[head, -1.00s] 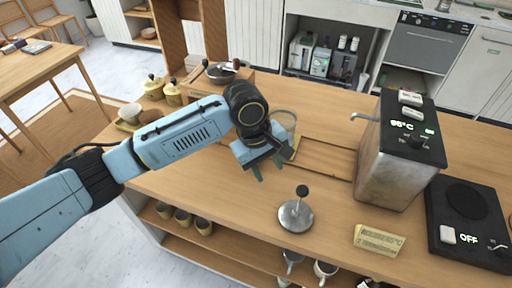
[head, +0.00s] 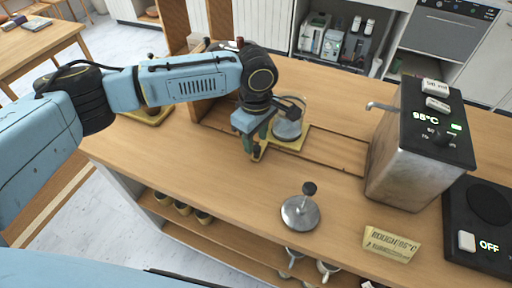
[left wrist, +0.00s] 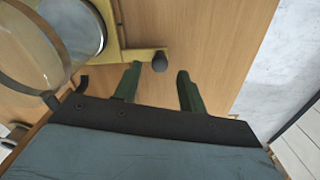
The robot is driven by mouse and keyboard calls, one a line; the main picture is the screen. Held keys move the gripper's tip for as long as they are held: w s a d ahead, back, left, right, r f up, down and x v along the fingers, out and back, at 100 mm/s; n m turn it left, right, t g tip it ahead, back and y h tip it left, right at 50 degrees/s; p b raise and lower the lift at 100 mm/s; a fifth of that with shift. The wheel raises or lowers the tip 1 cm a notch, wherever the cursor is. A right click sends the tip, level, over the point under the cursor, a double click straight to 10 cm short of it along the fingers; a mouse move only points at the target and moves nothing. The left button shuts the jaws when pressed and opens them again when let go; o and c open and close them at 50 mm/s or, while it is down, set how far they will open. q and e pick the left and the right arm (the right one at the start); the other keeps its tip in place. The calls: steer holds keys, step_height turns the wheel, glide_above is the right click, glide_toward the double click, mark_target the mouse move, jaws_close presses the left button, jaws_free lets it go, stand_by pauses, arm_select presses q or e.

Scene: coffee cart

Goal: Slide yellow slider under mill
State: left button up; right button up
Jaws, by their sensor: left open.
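The yellow slider (head: 292,143) sits on the wooden track in the counter and carries a clear glass cup (head: 288,122). Its arm ends in a dark knob (head: 256,153), which also shows in the left wrist view (left wrist: 159,62). My left gripper (head: 256,140) is open, pointing down at the knob. In the left wrist view its two green fingers (left wrist: 160,75) lie either side of the knob's line, with the knob just by the tips; I cannot tell if they touch. The mill is mostly hidden behind my left arm; a reddish-brown knob (head: 240,42) shows above it. My right gripper is out of view.
The bare track (head: 335,157) runs right towards a steel boiler (head: 400,165) reading 95°C.

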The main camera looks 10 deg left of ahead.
mark_target(256, 147)
arm_select(q)
steer(key=shift+f, duration=2)
steer(key=shift+c, duration=0.4)
jaws_close()
